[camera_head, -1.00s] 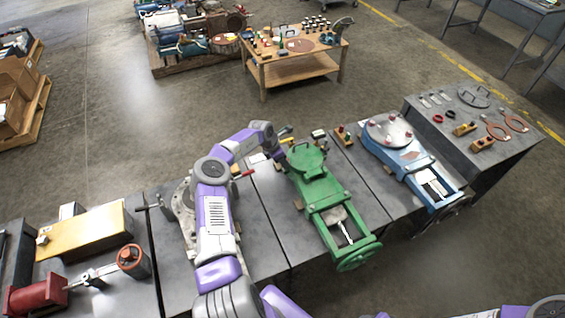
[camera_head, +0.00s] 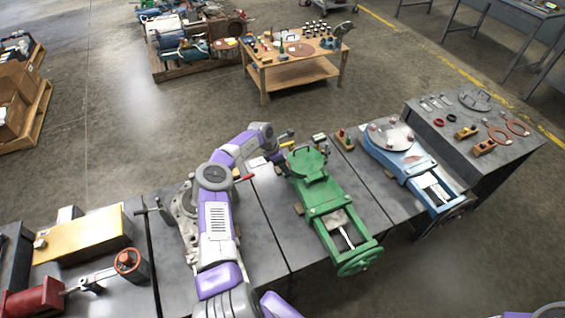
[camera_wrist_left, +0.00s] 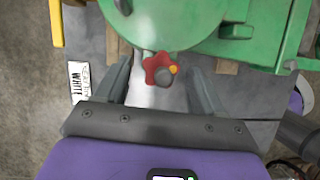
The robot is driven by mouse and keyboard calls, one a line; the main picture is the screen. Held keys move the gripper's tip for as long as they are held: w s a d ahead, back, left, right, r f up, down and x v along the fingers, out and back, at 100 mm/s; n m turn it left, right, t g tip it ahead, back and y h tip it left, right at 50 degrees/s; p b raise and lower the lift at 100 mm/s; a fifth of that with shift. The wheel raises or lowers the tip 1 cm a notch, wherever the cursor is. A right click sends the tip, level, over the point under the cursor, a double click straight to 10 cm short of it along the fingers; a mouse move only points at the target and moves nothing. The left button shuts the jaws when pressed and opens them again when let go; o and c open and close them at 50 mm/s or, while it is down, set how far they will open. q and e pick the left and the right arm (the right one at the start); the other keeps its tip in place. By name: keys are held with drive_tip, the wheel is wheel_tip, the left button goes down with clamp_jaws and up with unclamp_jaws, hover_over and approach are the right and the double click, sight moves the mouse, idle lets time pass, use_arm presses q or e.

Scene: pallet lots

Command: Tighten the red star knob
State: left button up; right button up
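The red star knob (camera_wrist_left: 160,69) shows in the left wrist view, at the near edge of a round green casting (camera_wrist_left: 175,22). An orange-yellow spot and a grey round piece show on the knob's face. My left gripper (camera_wrist_left: 161,88) is open, with one finger on each side of the knob in the picture; I see no finger touching it. In the head view my left gripper (camera_head: 274,142) is small beside the round end of the green valve (camera_head: 318,180), and I cannot make out the knob there. My right gripper is out of view.
A label card (camera_wrist_left: 85,82) and a yellow bar (camera_wrist_left: 56,22) lie left of the knob. A blue valve (camera_head: 405,160) stands to the right on the bench. A red-tipped handle (camera_head: 243,177) is near my left forearm. Bare bench (camera_head: 262,215) lies left of the green valve.

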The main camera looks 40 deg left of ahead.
use_arm(q)
drive_tip(key=shift+r, duration=0.1)
drive_tip(key=p+v, duration=0.1)
drive_tip(key=v, duration=0.6)
drive_tip(key=shift+r, duration=0.2)
drive_tip(key=shift+p, duration=0.3)
